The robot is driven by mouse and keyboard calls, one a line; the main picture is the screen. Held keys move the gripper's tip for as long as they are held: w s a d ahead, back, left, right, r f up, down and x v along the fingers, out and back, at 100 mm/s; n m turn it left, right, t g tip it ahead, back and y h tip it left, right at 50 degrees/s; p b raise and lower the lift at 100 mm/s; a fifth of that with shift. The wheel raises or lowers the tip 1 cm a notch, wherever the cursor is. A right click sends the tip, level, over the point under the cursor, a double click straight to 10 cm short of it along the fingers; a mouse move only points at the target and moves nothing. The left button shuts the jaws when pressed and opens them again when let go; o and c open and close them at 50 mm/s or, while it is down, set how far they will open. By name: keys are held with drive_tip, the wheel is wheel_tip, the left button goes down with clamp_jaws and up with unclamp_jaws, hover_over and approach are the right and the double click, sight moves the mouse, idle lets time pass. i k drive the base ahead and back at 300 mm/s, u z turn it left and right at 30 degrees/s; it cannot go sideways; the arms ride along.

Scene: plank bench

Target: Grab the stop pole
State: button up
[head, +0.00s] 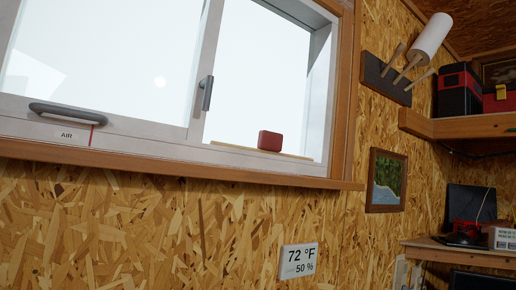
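No stop pole that I can make out is in the head view. A wooden strip (230,147) lies along the bottom of the window's right pane, on the sill, and a small red block (270,141) stands at it. I cannot tell whether the strip is the stop pole. My gripper does not show in this view.
The white window frame (150,128) has a grey handle (68,112) and a grey latch (206,93). A thermometer display (299,260) hangs below on the chipboard wall. At right are a framed picture (386,181), a paper roll (429,38) and shelves (462,126).

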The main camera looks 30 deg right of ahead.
sight(269, 143)
drive_tip(key=z, duration=0.15)
drive_tip(key=i, duration=0.9)
drive_tip(key=u, duration=0.05)
